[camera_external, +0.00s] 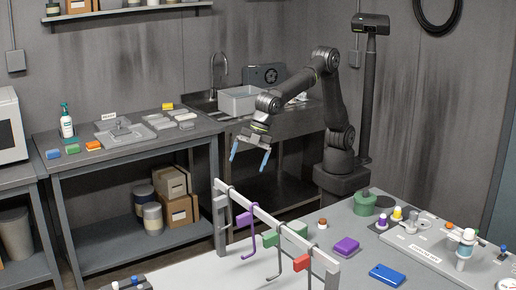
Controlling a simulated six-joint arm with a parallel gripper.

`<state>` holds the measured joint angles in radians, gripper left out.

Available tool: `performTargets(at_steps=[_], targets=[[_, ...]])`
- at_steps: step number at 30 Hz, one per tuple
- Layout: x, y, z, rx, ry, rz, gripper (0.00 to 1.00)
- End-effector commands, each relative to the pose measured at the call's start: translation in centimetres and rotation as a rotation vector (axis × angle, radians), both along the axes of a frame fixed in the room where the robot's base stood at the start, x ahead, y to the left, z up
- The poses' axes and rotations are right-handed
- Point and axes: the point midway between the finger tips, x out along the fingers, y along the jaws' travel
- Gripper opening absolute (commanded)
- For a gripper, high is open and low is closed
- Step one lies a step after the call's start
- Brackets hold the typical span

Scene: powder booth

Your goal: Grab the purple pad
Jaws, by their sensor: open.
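A small purple pad (346,246) lies flat on the grey table in the foreground, right of the hanging rack. A second purple piece (244,219) hangs at the rack with a purple hook. My gripper (249,162) is open and empty, with its two blue fingers pointing down. It is in the air behind and to the left of the rack, well apart from the purple pad.
The rack (262,217) carries several hooks, with green and red pieces too. A blue block (388,275) lies right of the pad. A green container (363,204) and a small brown-red item (322,223) stand nearby. A board (420,252) with small bottles is at right.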

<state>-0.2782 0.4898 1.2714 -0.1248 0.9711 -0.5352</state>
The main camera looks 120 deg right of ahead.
Motion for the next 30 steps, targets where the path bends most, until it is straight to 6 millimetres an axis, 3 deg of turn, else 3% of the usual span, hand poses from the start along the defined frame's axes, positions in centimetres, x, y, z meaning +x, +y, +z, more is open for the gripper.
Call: performTargets(at_steps=[1,8,12,18,21,24,30], targets=[[0.8,3.3,0.1,-0.009,0.025,0.057,0.91],[1.0,16.8,0.5,-0.062,0.154,0.304,0.91],[-1.1,24.9,0.3,-0.099,0.229,0.466,0.91],[-6.2,34.5,-0.2,-0.15,0.327,0.685,0.91],[-8.6,37.5,-0.5,-0.171,0.362,0.764,0.91],[-10.2,39.2,-0.6,-0.184,0.383,0.814,0.91],[-11.1,40.0,-1.4,-0.193,0.396,0.842,0.91]])
